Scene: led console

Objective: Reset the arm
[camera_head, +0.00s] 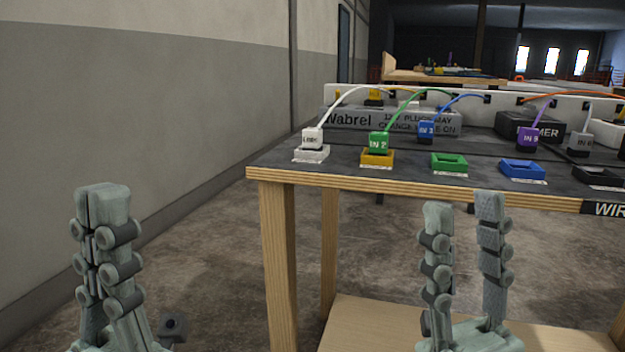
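My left gripper (103,190) stands upright at the lower left, over the floor and clear of the table. Its fingers are together and nothing shows between them. My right gripper (464,204) points up in front of the table (420,187), below its front edge. Its two fingers are apart with an empty gap. Neither gripper touches the console parts.
On the table a white plug (313,139) sits at the white socket (311,156), and a green "IN 2" plug (378,143) at the yellow socket (377,160). The green socket (449,163) and blue socket (522,169) look empty. A wall (130,110) stands at left.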

